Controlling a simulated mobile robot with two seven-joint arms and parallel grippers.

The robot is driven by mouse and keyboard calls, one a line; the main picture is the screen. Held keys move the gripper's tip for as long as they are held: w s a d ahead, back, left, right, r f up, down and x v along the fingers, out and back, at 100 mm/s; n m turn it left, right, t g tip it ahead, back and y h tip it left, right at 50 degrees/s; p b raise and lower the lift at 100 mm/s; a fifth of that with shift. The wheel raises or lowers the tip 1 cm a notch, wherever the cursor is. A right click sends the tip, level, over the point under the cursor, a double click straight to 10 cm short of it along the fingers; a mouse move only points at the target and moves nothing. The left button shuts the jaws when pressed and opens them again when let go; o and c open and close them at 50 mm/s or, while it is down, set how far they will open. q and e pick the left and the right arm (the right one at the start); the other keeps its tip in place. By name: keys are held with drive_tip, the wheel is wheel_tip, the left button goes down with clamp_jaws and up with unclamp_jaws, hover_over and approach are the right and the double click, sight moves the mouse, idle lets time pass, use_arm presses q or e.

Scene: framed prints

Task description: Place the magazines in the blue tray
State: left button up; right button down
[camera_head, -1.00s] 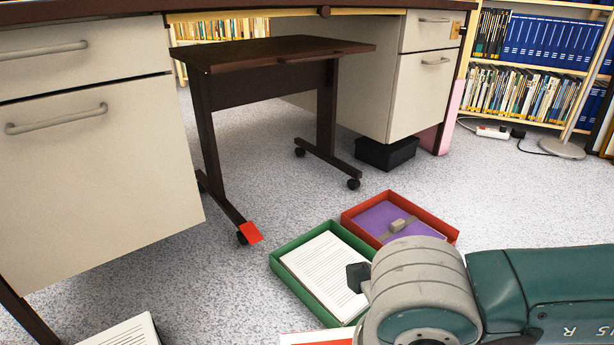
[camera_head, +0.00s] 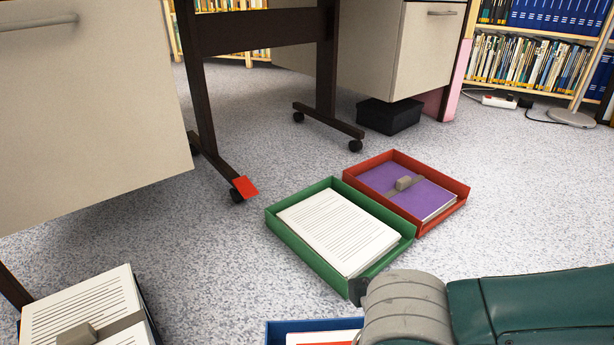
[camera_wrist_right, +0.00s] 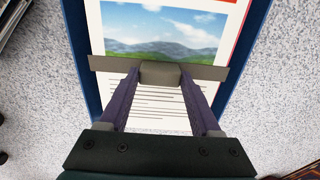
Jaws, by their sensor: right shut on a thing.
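The blue tray (camera_head: 276,333) shows at the bottom edge of the head view, partly cut off and partly behind my right arm. Its blue walls also show in the right wrist view (camera_wrist_right: 82,60). The magazines (camera_head: 318,338), topped by a white cover with a hill landscape (camera_wrist_right: 160,25), lie between the tray walls; I cannot tell whether they touch its floor. My right gripper (camera_wrist_right: 160,75) is shut on the grey block of the grey strap (camera_wrist_right: 208,72) across the magazines. My left gripper is not in view.
A green tray (camera_head: 385,262) holds white papers, and a red tray (camera_head: 462,198) behind it holds a purple strapped stack (camera_head: 425,195). Another strapped paper stack (camera_head: 95,300) is at lower left. Desk drawers (camera_head: 80,120) and a wheeled stand (camera_head: 255,35) stand behind. Carpet lies between.

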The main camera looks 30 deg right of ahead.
wheel_tip(320, 180, down, 4)
drive_tip(key=b, duration=0.3)
drive_tip(key=shift+r, duration=0.2)
drive_tip(key=shift+f, duration=0.15)
drive_tip(key=shift+c, duration=0.4)
unclamp_jaws()
